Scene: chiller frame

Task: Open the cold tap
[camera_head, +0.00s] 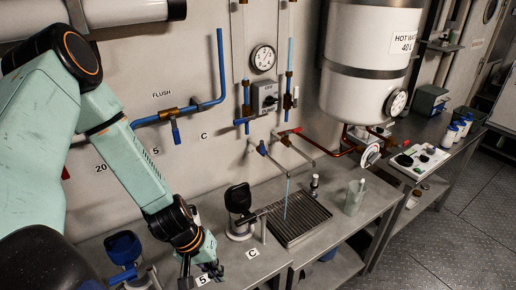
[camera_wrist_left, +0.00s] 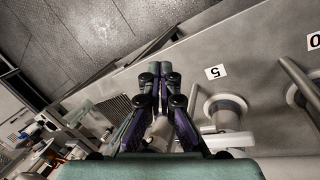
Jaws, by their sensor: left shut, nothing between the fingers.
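The cold tap (camera_head: 261,148) has a blue lever and sits on the back wall above the drip tray, beside a red-levered tap (camera_head: 288,132). A thin blue stream (camera_head: 286,196) hangs below the cold tap's spout and reaches the drip tray (camera_head: 300,222). My left gripper (camera_head: 212,269) is low at the front of the bench, near the "5" label, well left of and below the cold tap. In the left wrist view its fingers (camera_wrist_left: 161,75) are together, with nothing between them. My right gripper is not seen.
A dark-topped fixture (camera_head: 238,205) stands between my left gripper and the drip tray. A blue flush pipe (camera_head: 222,68) runs along the wall. The white hot water tank (camera_head: 367,82) hangs at right.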

